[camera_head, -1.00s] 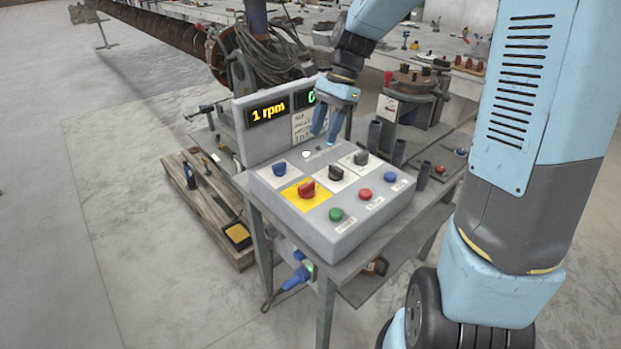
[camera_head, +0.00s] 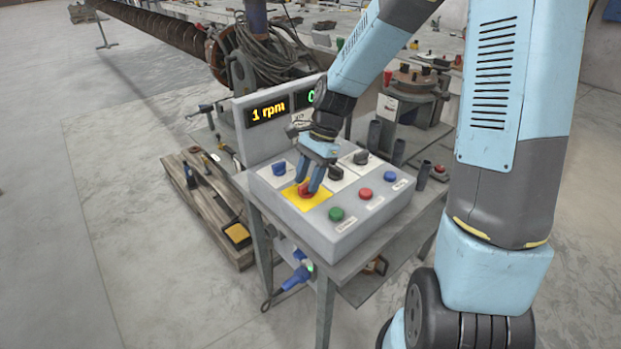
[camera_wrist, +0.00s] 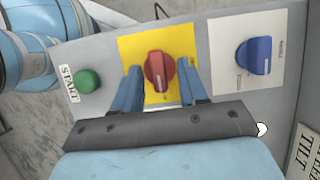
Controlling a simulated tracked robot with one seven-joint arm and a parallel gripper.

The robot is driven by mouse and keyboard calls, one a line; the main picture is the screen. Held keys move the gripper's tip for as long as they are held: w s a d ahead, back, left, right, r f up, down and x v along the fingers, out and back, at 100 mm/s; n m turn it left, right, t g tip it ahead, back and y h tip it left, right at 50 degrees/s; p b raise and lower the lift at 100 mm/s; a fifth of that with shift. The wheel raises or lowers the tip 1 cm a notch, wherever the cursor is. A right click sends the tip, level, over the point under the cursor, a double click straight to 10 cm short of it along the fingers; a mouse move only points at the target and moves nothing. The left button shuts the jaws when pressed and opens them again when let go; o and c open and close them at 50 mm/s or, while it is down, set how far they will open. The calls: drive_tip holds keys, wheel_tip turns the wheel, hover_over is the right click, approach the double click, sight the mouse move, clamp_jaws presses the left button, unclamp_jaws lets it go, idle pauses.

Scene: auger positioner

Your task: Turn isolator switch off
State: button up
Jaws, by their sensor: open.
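The isolator switch is a red rotary knob (camera_wrist: 158,73) on a yellow plate (camera_wrist: 128,50) on the grey control box (camera_head: 335,235). In the wrist view the knob's ridge runs roughly up and down the picture. In the head view my gripper (camera_head: 311,190) is over the yellow plate and partly hides the red knob (camera_head: 306,192). In the wrist view my gripper (camera_wrist: 162,80) is open, with one blue finger on each side of the knob. I cannot tell whether either finger touches it.
A blue knob (camera_wrist: 254,56) sits beside the yellow plate, and a green button (camera_wrist: 88,81) is on its other side. A red button (camera_head: 365,194), a blue button (camera_head: 389,176) and a black knob (camera_head: 361,157) share the panel. The display (camera_head: 268,109) reads 1 rpm.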

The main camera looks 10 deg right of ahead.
drive_tip(key=shift+f, duration=0.15)
drive_tip(key=shift+a, duration=0.1)
clamp_jaws()
idle(0.3)
